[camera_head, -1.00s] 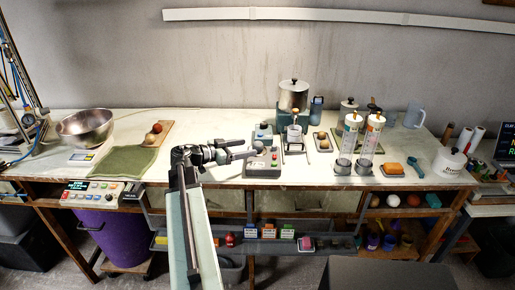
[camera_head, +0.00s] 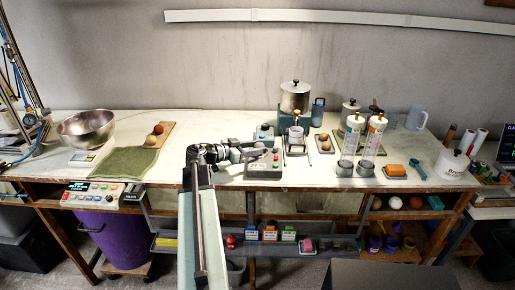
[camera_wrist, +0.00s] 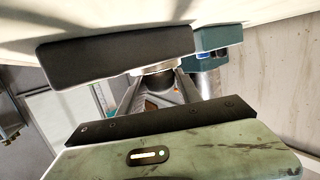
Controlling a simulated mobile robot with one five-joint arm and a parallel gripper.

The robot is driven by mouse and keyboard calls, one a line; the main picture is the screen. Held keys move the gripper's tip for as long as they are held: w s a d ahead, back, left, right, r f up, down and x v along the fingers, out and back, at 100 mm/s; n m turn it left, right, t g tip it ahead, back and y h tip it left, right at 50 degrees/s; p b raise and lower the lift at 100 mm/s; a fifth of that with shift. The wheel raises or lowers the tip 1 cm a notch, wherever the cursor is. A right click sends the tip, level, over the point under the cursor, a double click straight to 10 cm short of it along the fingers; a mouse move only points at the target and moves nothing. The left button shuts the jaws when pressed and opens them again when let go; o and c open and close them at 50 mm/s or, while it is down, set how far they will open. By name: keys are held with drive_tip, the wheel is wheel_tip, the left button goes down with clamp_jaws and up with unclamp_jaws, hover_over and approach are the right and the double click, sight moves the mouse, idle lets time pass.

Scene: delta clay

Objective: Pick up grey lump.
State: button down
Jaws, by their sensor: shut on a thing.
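In the wrist view a dark grey block (camera_wrist: 115,55) crosses the upper part of the picture, close to the camera. My green gripper body fills the bottom. The lump's outline does not show clearly there either.
A tray with tan lumps (camera_head: 323,143) and a metal pot (camera_head: 294,98) stand to the right and behind.

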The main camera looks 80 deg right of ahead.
sight(256, 145)
wheel_tip(256, 145, up, 10)
drive_tip(key=p, duration=1)
drive_tip(key=shift+r, duration=0.1)
